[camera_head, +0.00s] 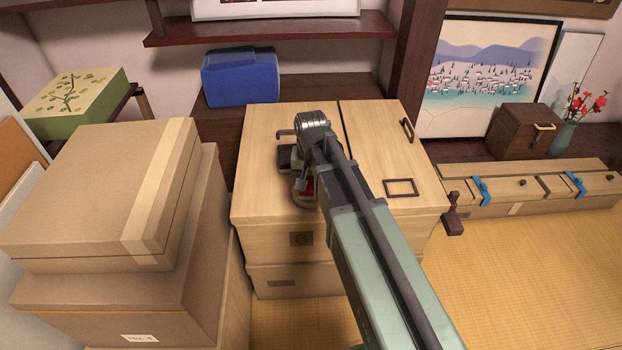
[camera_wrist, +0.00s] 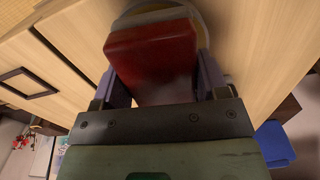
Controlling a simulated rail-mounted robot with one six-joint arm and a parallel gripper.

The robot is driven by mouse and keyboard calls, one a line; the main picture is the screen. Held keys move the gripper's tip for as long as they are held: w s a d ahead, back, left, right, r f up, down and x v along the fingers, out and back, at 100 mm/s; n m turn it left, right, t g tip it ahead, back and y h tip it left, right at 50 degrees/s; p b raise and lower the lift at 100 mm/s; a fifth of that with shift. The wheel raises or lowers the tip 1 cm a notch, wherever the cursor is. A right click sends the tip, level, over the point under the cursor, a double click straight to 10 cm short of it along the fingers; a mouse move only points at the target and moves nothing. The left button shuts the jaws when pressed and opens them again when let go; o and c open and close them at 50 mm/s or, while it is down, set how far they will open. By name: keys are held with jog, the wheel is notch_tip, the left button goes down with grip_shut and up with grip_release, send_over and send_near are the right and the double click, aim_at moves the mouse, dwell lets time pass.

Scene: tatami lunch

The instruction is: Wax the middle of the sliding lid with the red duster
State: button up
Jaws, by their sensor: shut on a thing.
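A pale wooden chest has a top split into two panels, with a thin dark gap between them. My gripper (camera_head: 303,184) is over the left panel (camera_head: 269,167), right of its middle and towards the front. In the wrist view my gripper (camera_wrist: 162,88) is shut on the red duster (camera_wrist: 152,62), one finger on each side of its red block. Below the block is a rounded pale pad, close to the wood; I cannot tell whether it touches. In the head view the duster (camera_head: 307,187) is mostly hidden by my arm.
The right panel (camera_head: 378,138) has a dark square frame (camera_head: 401,188) and a dark handle (camera_head: 407,130). Stacked cardboard boxes (camera_head: 105,190) stand close on the left. A blue case (camera_head: 240,78) sits behind.

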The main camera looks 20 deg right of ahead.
aim_at(311, 177)
jog(key=shift+f+b, duration=0.35)
dwell(1.1)
notch_tip(311, 177, up, 7)
jog(key=p, duration=0.7)
jog(key=shift+r, duration=0.15)
